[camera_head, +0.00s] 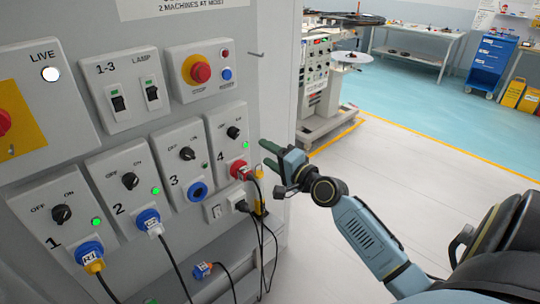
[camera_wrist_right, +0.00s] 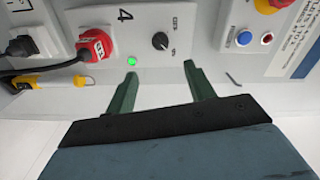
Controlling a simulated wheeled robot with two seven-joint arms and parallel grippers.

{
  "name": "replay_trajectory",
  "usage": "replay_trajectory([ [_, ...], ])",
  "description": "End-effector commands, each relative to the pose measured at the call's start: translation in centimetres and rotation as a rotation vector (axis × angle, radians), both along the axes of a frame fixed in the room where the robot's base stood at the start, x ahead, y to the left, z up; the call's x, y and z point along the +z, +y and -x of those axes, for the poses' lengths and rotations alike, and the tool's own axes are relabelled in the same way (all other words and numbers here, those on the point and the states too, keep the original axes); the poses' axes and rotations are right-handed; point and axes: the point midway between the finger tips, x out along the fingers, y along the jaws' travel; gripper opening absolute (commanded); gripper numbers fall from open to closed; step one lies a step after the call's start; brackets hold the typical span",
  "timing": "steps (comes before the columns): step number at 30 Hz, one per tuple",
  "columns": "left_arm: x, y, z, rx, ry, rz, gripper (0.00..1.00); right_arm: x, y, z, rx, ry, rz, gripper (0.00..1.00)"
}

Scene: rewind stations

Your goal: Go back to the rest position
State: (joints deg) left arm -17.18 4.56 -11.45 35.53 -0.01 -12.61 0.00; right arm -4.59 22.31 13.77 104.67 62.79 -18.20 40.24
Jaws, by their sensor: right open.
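My right gripper (camera_head: 266,153) is in front of the panel, to the right of station 4 (camera_head: 222,120). Its two green fingers are apart with nothing between them, as the right wrist view (camera_wrist_right: 160,70) also shows. The station 4 knob (camera_wrist_right: 160,41) and its lit green lamp (camera_wrist_right: 132,61) lie just beyond the fingertips in that view. The station 4 red plug (camera_head: 240,168) sits in its socket; it also shows in the wrist view (camera_wrist_right: 97,45). I cannot tell whether the fingers touch the panel. My left gripper is not in view.
Blue plugs sit in station 1 (camera_head: 89,253) and station 2 (camera_head: 149,221). The station 3 socket (camera_head: 198,191) is empty. A loose blue plug (camera_head: 203,270) lies low, and cables hang below the panel. Open floor (camera_head: 400,165) lies to the right; a machine (camera_head: 317,75) stands behind.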

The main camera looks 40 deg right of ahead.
Motion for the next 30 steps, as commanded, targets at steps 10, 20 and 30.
replay_trajectory([
  [10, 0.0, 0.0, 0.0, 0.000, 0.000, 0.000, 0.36, 0.0, 0.0, 0.0, 0.000, 0.000, 0.000, 0.54],
  [20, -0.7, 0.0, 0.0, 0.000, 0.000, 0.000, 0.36, -10.5, 0.2, 0.8, -0.027, 0.183, 0.133, 0.54],
  [30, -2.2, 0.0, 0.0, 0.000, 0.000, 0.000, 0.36, -34.6, 3.7, 10.3, 0.103, 0.630, 0.546, 0.54],
])
